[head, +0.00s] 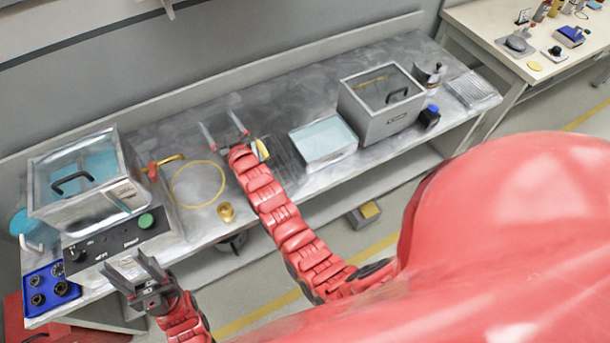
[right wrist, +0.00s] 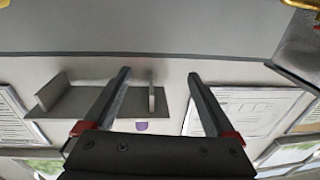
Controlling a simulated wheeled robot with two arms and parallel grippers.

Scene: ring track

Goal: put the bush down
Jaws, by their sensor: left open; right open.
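A small brass-coloured piece that looks like the bush (head: 226,212) stands on the metal bench, near its front edge, in the head view. No gripper touches it. My right gripper (head: 218,122) is open and is over the bench, beyond the bush. In the right wrist view, its open fingers (right wrist: 157,85) have nothing between them. My left gripper (head: 127,267) is open and empty, in front of the bench's front edge, to the left of and nearer than the bush.
A thin yellow ring (head: 198,184) lies behind the bush. A lidded tank on a control box (head: 145,222) stands left, with a blue tray (head: 50,288) of dark round parts. A pale-blue basin (head: 323,142) and second tank (head: 385,118) stand right. A wall shelf (right wrist: 90,100) shows in the right wrist view.

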